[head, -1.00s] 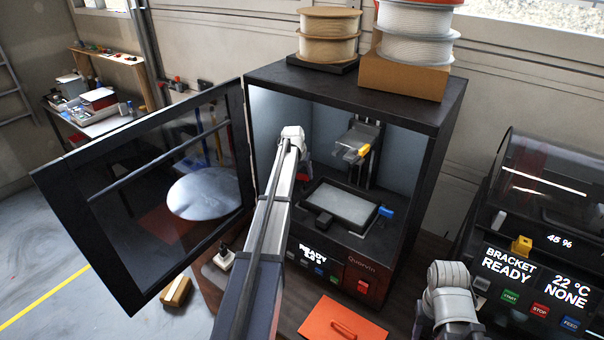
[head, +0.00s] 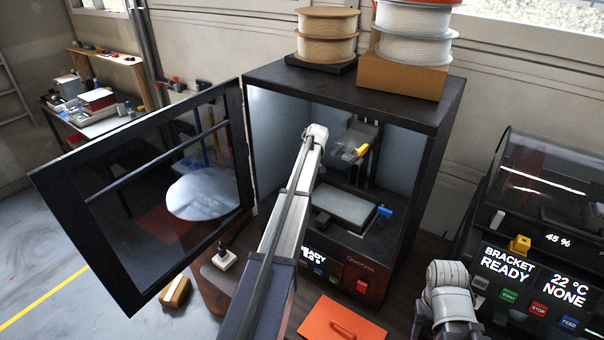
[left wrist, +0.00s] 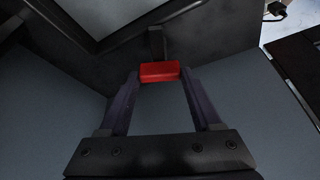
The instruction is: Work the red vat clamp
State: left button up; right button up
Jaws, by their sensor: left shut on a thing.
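The red vat clamp (left wrist: 159,72) is a small red block on a dark stem, seen in the left wrist view. My left gripper (left wrist: 159,76) is shut on it, with one finger at each side. In the head view my left arm reaches into the open printer chamber, and its own links hide the fingers and the red clamp. The vat (head: 345,208), a tray with a pale grey surface, lies on the chamber floor. A blue clamp (head: 384,212) stands at its right side. My right gripper is not visible.
The printer's dark glass door (head: 150,190) stands open to the left. A build head with a yellow lever (head: 364,149) hangs above the vat. An orange lid (head: 342,324) lies in front of the printer. A second printer (head: 530,250) stands at the right.

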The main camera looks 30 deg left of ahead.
pick_arm(q)
jog(key=shift+w+n+g, duration=0.15)
jog(key=shift+n+g, duration=0.45)
jog(key=shift+n, duration=1.1)
jog(key=o, duration=1.4)
